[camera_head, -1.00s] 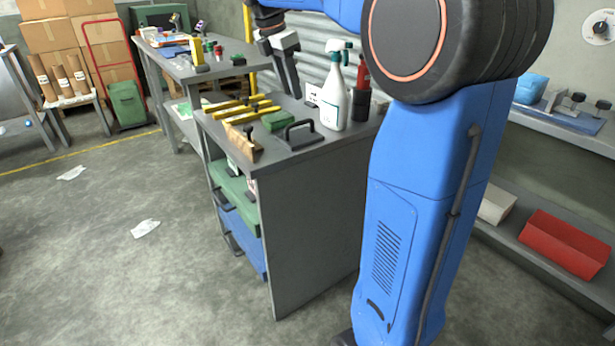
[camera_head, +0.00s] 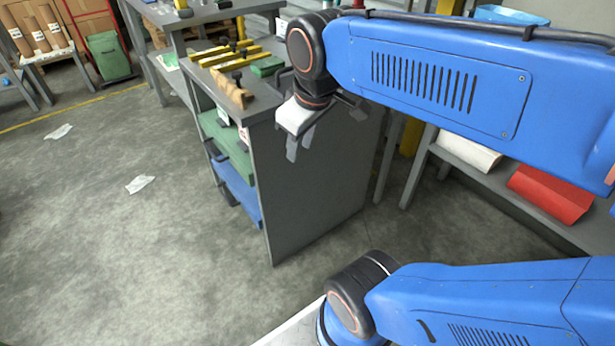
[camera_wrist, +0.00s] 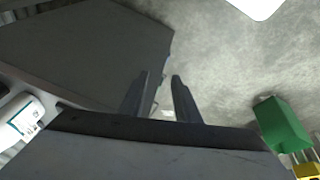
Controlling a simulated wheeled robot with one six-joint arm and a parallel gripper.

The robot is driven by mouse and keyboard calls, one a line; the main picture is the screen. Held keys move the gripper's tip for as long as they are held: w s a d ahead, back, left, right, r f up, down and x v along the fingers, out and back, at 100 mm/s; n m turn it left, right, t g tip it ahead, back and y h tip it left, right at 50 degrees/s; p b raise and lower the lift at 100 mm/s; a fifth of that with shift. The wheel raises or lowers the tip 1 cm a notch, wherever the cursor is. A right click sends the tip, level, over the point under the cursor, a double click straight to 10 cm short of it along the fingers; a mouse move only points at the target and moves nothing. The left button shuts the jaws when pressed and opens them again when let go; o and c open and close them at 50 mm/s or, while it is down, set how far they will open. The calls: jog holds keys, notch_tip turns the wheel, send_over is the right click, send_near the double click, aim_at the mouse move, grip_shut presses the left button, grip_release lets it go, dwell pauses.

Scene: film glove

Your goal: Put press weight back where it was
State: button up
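A dark block with a raised handle, which looks like the press weight (camera_head: 284,78), sits on the bench top near its right front corner. My arm hides most of it. My gripper (camera_head: 300,145) hangs in front of the bench's near side, pointing down, apart from that block. In the wrist view its two dark fingers (camera_wrist: 166,98) stand a little apart, with only floor showing between them. I see nothing held.
Yellow bars (camera_head: 225,55), a green block (camera_head: 267,66) and a wooden-coloured piece (camera_head: 231,90) lie on the bench (camera_head: 310,190). A white spray bottle (camera_wrist: 22,118) shows in the wrist view. A red bin (camera_head: 550,193) is on a right shelf. Floor on the left is mostly clear.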

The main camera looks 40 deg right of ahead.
jog(key=s+a+f+m, duration=0.1)
jog(key=s+f+m, duration=0.2)
jog(key=s+f, duration=0.1)
jog(key=shift+s+a+f+t+y, duration=0.3)
jog(key=shift+s+f+t, duration=0.1)
jog(key=shift+f, duration=0.35)
